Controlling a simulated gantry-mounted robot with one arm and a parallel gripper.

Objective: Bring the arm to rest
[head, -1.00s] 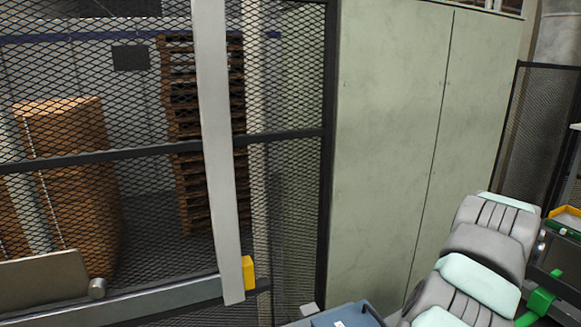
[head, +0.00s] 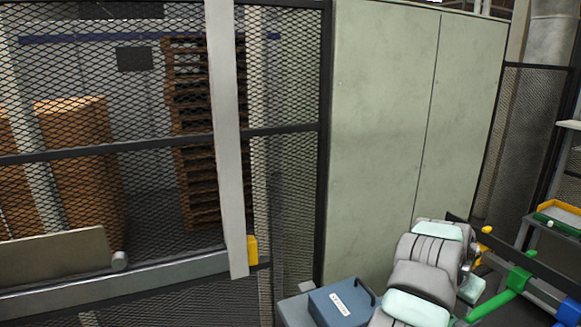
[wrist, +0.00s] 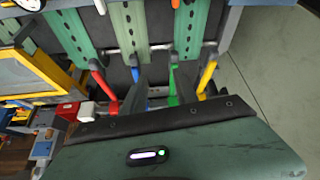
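My arm (head: 423,278), grey with pale mint covers, rises from the bottom edge at the lower right of the head view. Its end is not seen there. In the wrist view, the dark fingers of my gripper (wrist: 161,88) stick out past the grey-green housing, which carries a small lit strip. The fingers look apart, with nothing seen between them. Coloured handles or rails in red, blue, green and yellow lie beyond them, and I cannot tell how far away they are.
A mesh fence (head: 80,190) with a pale post (head: 226,130) stands at left. A tall pale green cabinet (head: 385,130) fills the middle. A blue box (head: 342,302) sits low beside my arm. A yellow-and-green tray (head: 560,215) is at right.

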